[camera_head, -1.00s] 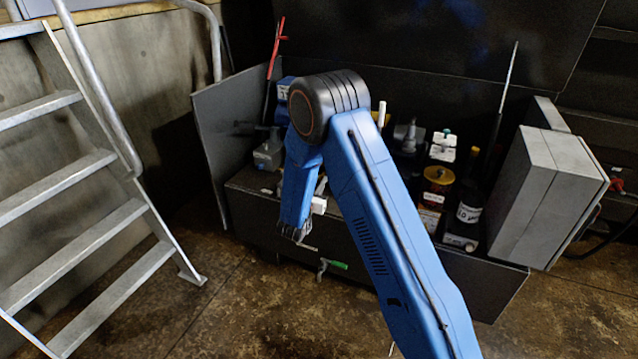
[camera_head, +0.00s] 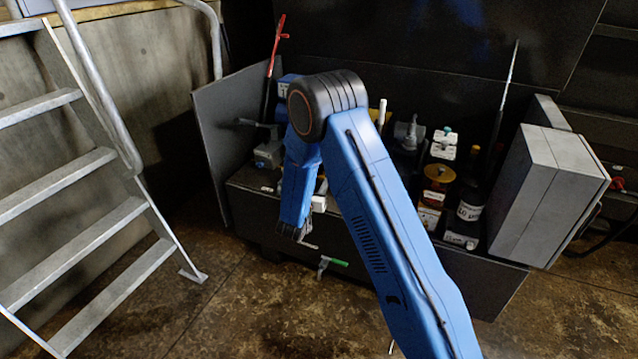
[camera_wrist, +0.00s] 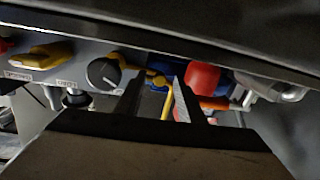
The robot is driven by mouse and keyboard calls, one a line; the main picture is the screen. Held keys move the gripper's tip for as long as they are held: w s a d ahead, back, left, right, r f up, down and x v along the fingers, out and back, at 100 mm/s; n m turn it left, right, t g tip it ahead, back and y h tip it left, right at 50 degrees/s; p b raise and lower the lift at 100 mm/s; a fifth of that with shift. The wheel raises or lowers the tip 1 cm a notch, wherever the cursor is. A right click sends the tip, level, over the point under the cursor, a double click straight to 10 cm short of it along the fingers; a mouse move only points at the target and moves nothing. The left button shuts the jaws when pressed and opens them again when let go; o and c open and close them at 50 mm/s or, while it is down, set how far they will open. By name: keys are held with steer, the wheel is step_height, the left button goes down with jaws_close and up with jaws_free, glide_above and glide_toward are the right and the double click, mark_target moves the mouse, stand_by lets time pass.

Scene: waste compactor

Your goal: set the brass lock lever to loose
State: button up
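In the wrist view, a brass-yellow lever (camera_wrist: 45,56) lies on the grey panel at the left, with two small labels below it. A smaller brass-coloured piece (camera_wrist: 156,79) shows beyond and between my fingertips. I cannot tell for sure which is the lock lever, and the labels are too small to read. My gripper (camera_wrist: 158,80) is open, its two dark fingers apart with nothing seen held. The yellow lever is left of the fingers and apart from them. In the head view my gripper (camera_head: 305,240) hangs before the dark machine front, and my arm hides part of the machine.
A dark round knob (camera_wrist: 103,74) is just left of my fingers, and a red rounded part (camera_wrist: 202,78) just right. A dark edge spans the top of the wrist view. A green-handled valve (camera_head: 333,263) is below my gripper. Metal stairs (camera_head: 85,200) stand left.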

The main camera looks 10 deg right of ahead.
steer(key=v, duration=1.7)
steer(key=shift+s, duration=0.2)
steer(key=shift+a+f, duration=0.1)
steer(key=shift+w, duration=0.1)
step_height(320, 180, up, 9)
steer(key=w+g+y, duration=0.2)
steer(key=w+y, duration=0.1)
steer(key=y, duration=0.3)
steer(key=s+d+r+n+g+y, duration=0.25)
steer(key=s+r+y, duration=0.25)
steer(key=s+r, duration=0.4)
steer(key=s+d+r+n+g, duration=0.1)
steer(key=s+d, duration=0.4)
steer(key=s, duration=0.6)
steer(key=s+d+r+n+g+h, duration=0.1)
steer(key=s+d, duration=0.3)
steer(key=s, duration=0.8)
steer(key=s+d+r+n+g, duration=0.1)
steer(key=s+d+r+g, duration=0.2)
steer(key=s, duration=0.8)
steer(key=d, duration=0.2)
steer(key=shift+s+d+g+h, duration=0.3)
steer(key=shift+s+d+g, duration=0.05)
steer(key=shift+s, duration=0.05)
